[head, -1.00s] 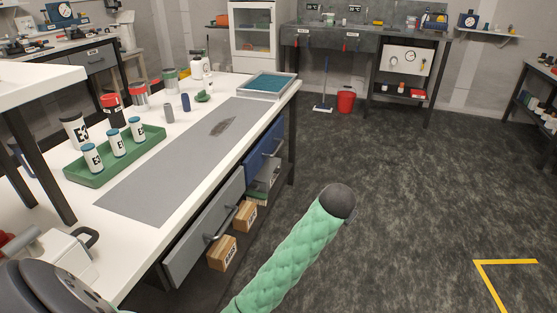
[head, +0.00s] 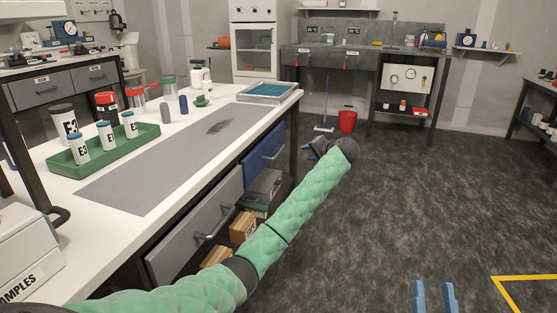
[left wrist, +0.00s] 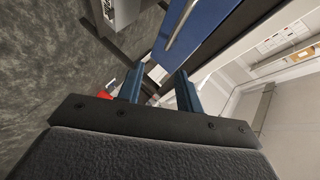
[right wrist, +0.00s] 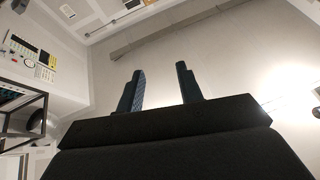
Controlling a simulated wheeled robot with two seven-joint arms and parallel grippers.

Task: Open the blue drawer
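The blue drawer (head: 264,150) is in the bench's right part in the head view, under the white top. Its front looks roughly flush with the bench, so it appears shut. In the left wrist view the blue front (left wrist: 207,22) with its pale bar handle (left wrist: 183,22) lies ahead of the fingers. My left gripper (head: 312,148) is right of the drawer, apart from it; the wrist view shows its fingers (left wrist: 159,80) open with nothing between them. My right gripper (head: 434,297) is open and empty at the bottom of the head view, and also shows in its wrist view (right wrist: 160,82).
A grey drawer (head: 190,232) with a bar handle is nearer me, left of the blue one. Cardboard boxes (head: 243,226) sit below. A green tray (head: 105,152) with bottles stands on the bench. A red bucket (head: 347,121) is behind; the floor at right is free.

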